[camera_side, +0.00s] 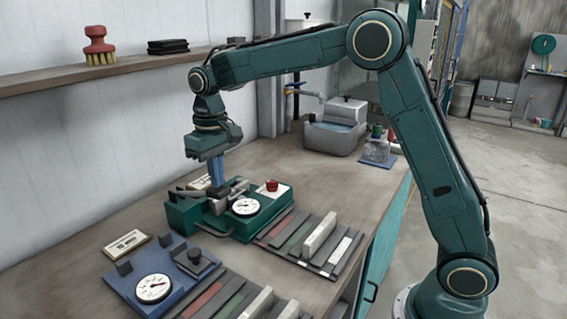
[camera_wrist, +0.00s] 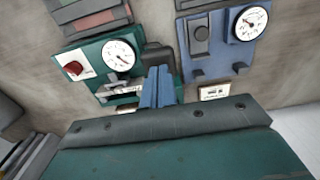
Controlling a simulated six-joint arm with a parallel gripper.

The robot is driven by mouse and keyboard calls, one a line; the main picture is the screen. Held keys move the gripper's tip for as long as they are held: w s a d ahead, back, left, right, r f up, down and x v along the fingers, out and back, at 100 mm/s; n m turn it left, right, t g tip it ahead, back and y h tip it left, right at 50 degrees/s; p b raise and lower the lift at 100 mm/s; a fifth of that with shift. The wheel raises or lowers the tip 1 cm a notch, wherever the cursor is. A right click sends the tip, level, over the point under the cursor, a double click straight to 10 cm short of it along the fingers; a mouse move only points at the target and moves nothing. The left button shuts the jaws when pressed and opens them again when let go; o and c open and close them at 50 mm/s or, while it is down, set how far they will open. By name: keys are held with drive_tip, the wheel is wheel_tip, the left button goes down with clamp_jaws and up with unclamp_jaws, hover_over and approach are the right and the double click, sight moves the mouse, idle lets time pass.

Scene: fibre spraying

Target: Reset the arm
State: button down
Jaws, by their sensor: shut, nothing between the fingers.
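My arm reaches over the bench from the right. My gripper (camera_side: 217,190) points down with its blue fingers shut and nothing between them. Its fingertips are at the green device (camera_side: 235,222), close by its metal clamp part; I cannot tell whether they touch it. The green device has a white dial and a red knob (camera_side: 271,185). In the wrist view the blue fingers (camera_wrist: 158,82) stand beside the green device (camera_wrist: 88,70), to the right of its dial.
A blue device (camera_side: 122,281) with a dial stands at the front left. Sample racks (camera_side: 318,240) with several bars lie to the right. A grey water basin (camera_side: 336,128) is at the back. A shelf (camera_side: 60,78) with a red brush (camera_side: 99,46) runs along the wall.

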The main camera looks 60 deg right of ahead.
drive_tip(key=shift+r, duration=0.15)
idle(0.4)
drive_tip(key=shift+s+d+r, duration=0.1)
drive_tip(key=shift+s+r, duration=0.25)
drive_tip(key=shift+s, duration=0.05)
drive_tip(key=s+d+r+t, duration=0.1)
drive_tip(key=s+r, duration=0.3)
drive_tip(key=s, duration=0.4)
drive_tip(key=s+d+r+t, duration=0.2)
drive_tip(key=s+r, duration=0.2)
drive_tip(key=s, duration=0.3)
drive_tip(key=s+f+t, duration=0.1)
drive_tip(key=s+f, duration=0.1)
drive_tip(key=s, duration=0.5)
drive_tip(key=s+d+f+t, duration=0.1)
drive_tip(key=s+f, duration=0.1)
drive_tip(key=s, duration=0.6)
drive_tip(key=shift+s+d+t, duration=0.2)
drive_tip(key=shift+d+t, duration=0.05)
drive_tip(key=shift+t, duration=0.05)
idle(0.8)
